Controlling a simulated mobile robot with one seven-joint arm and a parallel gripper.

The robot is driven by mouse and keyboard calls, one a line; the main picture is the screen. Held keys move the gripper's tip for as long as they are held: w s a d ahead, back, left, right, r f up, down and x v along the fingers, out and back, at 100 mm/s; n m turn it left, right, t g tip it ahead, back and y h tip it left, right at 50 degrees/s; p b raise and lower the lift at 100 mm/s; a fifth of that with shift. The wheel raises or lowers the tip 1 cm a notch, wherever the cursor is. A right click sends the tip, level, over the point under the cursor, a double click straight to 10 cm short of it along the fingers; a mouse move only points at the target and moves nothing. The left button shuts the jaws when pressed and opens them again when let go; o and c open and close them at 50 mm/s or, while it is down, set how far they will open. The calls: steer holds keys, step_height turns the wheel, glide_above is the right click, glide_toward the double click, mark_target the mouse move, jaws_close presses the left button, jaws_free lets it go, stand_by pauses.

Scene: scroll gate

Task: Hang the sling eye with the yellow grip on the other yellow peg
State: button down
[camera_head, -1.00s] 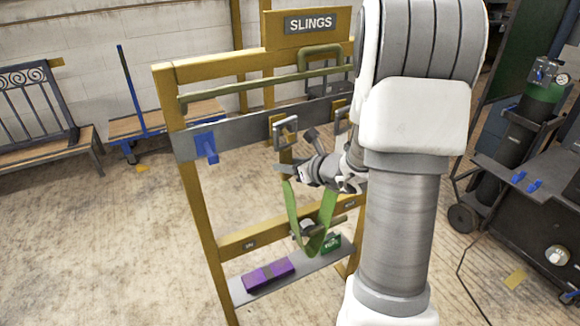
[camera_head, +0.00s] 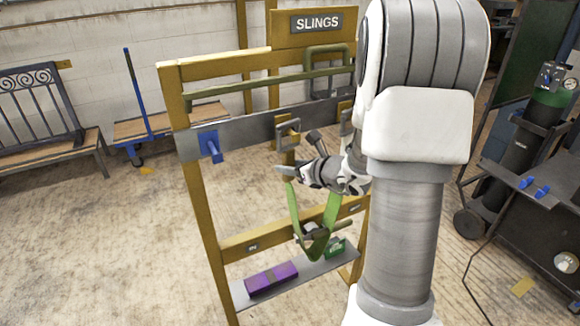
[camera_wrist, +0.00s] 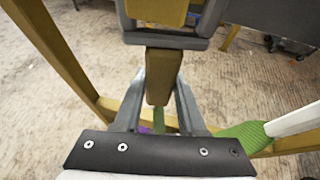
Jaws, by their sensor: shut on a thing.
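The first yellow peg (camera_head: 287,133), a squared yellow-and-grey hook, sits on the rack's grey rail. A second yellow peg (camera_head: 345,108) is farther right, partly hidden by my arm. My gripper (camera_head: 284,169) is just below the first peg. In the wrist view my gripper (camera_wrist: 160,104) is shut on the yellow grip (camera_wrist: 163,75), with a grey-and-yellow peg close ahead of it. The green sling (camera_head: 296,208) hangs below in a loop. Its right side rises behind my arm, and its upper end there is hidden. Green webbing also shows in the wrist view (camera_wrist: 243,135).
A blue peg (camera_head: 210,145) is at the rail's left. The rack's lower shelf (camera_head: 318,267) holds a purple box (camera_head: 271,279) and a green box (camera_head: 336,247). A cart with a gas cylinder (camera_head: 549,85) stands at right.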

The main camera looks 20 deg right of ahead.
steer(key=shift+c, duration=2)
jaws_free()
steer(key=shift+o, duration=0.2)
steer(key=shift+o, duration=1)
steer(key=shift+f, duration=0.2)
step_height(320, 180, down, 11)
steer(key=b, duration=1.1)
steer(key=shift+b, duration=0.3)
